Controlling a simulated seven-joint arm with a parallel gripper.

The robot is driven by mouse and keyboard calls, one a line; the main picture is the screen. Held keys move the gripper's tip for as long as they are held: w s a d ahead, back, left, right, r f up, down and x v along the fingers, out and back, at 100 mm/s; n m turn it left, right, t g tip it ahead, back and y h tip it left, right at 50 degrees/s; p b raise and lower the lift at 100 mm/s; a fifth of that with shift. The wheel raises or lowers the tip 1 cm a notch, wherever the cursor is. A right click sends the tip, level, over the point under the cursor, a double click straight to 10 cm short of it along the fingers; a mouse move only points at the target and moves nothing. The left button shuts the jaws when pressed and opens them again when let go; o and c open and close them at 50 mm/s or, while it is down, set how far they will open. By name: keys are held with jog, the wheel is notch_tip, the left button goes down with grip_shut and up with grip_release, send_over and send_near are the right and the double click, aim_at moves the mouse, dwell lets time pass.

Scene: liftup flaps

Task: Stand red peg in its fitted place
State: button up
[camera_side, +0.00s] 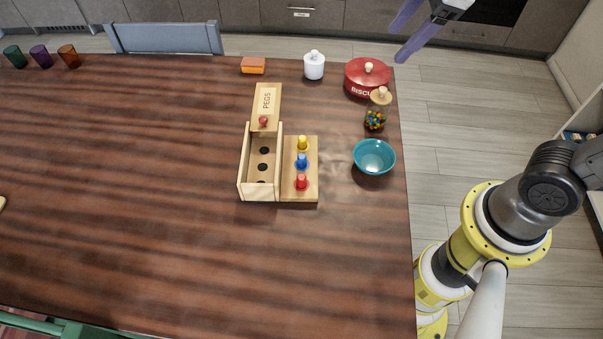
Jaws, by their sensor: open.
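The red peg (301,182) stands upright on a flat wooden board (300,197), at the end nearest the camera. A blue peg (301,161) and a yellow peg (302,143) stand behind it in a row. Left of the board and against it is an open wooden box (243,163) with dark round holes in its floor. Its lid (266,102), marked PEGS and with a red knob (263,121), extends beyond the box's far end. My gripper (402,32) is open and empty, high at the top right, well away from the pegs.
A teal bowl (374,157), a jar of coloured balls (375,120), a red biscuit tin (367,79) and a white lidded pot (314,66) stand along the right and back. An orange block (253,66) lies at the back. The table's left and front are mostly clear.

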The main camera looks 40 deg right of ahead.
jog(key=w+a+f+n+g, duration=0.2)
jog(key=w+a+f+n, duration=0.2)
jog(key=w+a+f, duration=0.15)
jog(key=n+g, duration=0.3)
send_over(302, 177)
notch_tip(302, 177, down, 12)
jog(key=f, duration=0.1)
jog(key=shift+h, duration=0.4)
jog(key=f, duration=0.7)
jog(key=shift+w+d, duration=0.25)
jog(key=shift+d, duration=0.05)
jog(key=shift+s+a+f, duration=0.1)
jog(key=shift+a+f, duration=0.05)
jog(key=shift+f, duration=1.3)
jog(key=shift+s+a+f, duration=0.1)
jog(key=shift+a+f, duration=0.05)
jog(key=shift+f, duration=1.3)
jog(key=shift+c, duration=0.2)
grip_shut()
